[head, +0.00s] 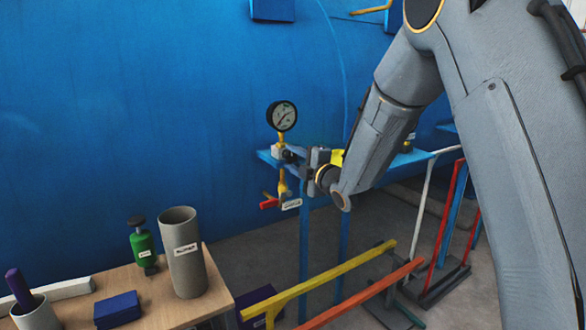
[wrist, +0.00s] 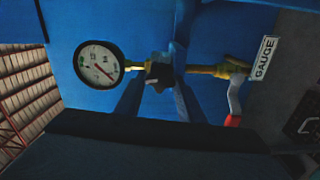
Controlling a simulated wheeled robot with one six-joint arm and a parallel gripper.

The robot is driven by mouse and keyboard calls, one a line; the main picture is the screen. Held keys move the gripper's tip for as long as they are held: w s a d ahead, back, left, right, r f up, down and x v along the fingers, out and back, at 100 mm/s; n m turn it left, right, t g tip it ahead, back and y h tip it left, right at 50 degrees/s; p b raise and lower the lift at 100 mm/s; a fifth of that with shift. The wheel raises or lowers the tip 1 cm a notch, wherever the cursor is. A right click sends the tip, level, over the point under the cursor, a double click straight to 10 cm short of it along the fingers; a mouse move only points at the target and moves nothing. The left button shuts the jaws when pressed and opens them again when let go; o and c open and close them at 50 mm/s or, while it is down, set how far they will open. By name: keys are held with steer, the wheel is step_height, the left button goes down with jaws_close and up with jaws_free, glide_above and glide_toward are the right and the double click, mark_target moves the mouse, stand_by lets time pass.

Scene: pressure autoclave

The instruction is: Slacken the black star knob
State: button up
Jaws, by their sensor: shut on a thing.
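The black star knob (wrist: 158,74) sits on the brass gauge line, between the dial gauge (wrist: 98,65) and the red-handled valve (wrist: 233,110) in the wrist view. My gripper (wrist: 160,82) reaches it from the front, one finger on each side, and is shut on it. In the head view my gripper (head: 297,154) is at the fitting just below the dial gauge (head: 282,116), coming from the right. The knob is mostly hidden there by the fingers.
A red valve handle (head: 269,204) and a GAUGE tag (head: 291,204) hang just below. The blue vessel (head: 150,100) stands close behind. A wooden table (head: 215,290) holds a grey cylinder (head: 183,255) and a green bottle (head: 143,245). Yellow (head: 330,275) and orange rails (head: 370,290) stand below.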

steer(key=n+b, duration=0.4)
steer(key=b, duration=0.1)
steer(key=shift+f+n, duration=0.3)
steer(key=shift+f, duration=0.1)
steer(key=n+b, duration=0.4)
steer(key=b, duration=0.2)
steer(key=shift+n, duration=0.3)
steer(key=shift+r, duration=0.1)
steer(key=o, duration=1)
steer(key=shift+o, duration=0.2)
steer(key=shift+d, duration=0.1)
steer(key=v, duration=0.7)
steer(key=shift+s+d, duration=0.2)
steer(key=shift+s, duration=0.15)
